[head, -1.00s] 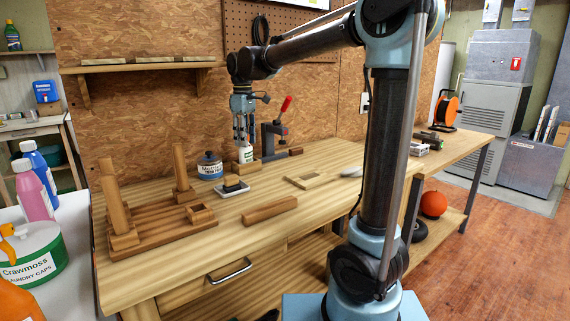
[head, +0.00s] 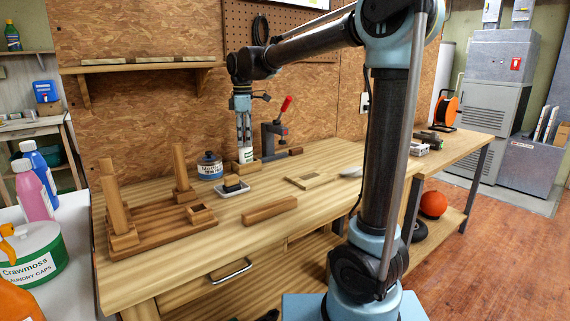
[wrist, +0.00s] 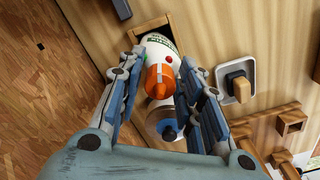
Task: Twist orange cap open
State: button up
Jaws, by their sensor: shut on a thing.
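The white bottle with a green label (head: 246,157) stands upright in a wooden holder (head: 247,166) at the back of the workbench. The wrist view shows its white body (wrist: 158,43) in the holder's square opening and the orange cap (wrist: 158,80) on top, facing the camera. My gripper (head: 244,146) points straight down over the bottle. In the wrist view its two fingers (wrist: 162,66) close in on the cap from left and right. Exact contact points are partly hidden. In the head view the fingers hide the cap.
A jar with a dark blue lid (head: 210,166) stands close left of the bottle. A white tray with a dark block (head: 233,189), a wooden peg stand (head: 160,228) and a loose wooden block (head: 269,210) lie nearer the front.

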jog(key=n, duration=0.4)
jog(key=shift+c, duration=0.5)
jog(key=shift+n, duration=0.6)
jog(key=n, duration=0.2)
jog(key=shift+n, duration=0.4)
jog(key=shift+c, duration=0.5)
jog(key=shift+n, duration=1.2)
jog(key=shift+c, duration=0.2)
